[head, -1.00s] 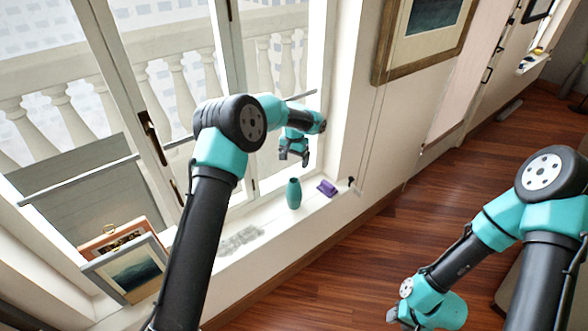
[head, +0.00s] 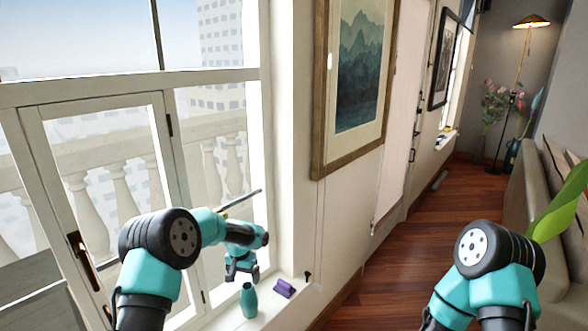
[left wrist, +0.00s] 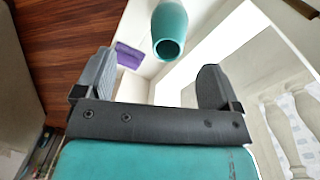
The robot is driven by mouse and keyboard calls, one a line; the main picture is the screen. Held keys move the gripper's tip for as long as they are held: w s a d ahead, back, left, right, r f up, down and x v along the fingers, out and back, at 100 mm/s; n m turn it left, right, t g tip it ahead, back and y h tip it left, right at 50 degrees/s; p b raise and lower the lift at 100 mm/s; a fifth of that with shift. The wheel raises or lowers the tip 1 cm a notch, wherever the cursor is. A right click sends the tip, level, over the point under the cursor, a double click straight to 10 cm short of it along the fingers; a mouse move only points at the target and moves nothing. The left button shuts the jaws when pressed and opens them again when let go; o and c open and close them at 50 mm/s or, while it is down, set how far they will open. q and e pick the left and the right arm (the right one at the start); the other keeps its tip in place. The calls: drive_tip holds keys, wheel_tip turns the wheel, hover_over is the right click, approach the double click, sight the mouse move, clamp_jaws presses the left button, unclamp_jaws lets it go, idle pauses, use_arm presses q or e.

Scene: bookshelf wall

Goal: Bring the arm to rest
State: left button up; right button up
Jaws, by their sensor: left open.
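My left gripper (head: 241,274) is over the window sill, with its arm coming in from the left. In the left wrist view its two dark fingers (left wrist: 152,82) stand wide apart with nothing between them. A teal vase (head: 249,300) stands on the sill just below the left gripper, apart from it; it also shows beyond the fingers in the left wrist view (left wrist: 169,28). My right arm (head: 487,275) is at the lower right, and its gripper is out of the picture.
A purple object (head: 285,288) lies on the white sill (head: 262,313) right of the vase. The glazed window (head: 110,170) is close on the left. A framed picture (head: 359,70) hangs on the wall. The wooden floor (head: 400,255) is open; a sofa (head: 520,190) stands at the right.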

use_arm(q)
drive_tip(key=s+f+h, duration=0.2)
drive_tip(key=s+f, duration=0.7)
drive_tip(key=s+a+f+n, duration=0.1)
drive_tip(key=s+f+n, duration=0.1)
drive_tip(key=s, duration=1.2)
drive_tip(key=s+a+f+n+h, duration=0.1)
drive_tip(key=s+f, duration=0.4)
drive_tip(key=s, duration=1)
drive_tip(key=shift+s+a+n+t, duration=0.2)
drive_tip(key=shift+a+n+t, duration=0.35)
drive_tip(key=shift+n, duration=0.55)
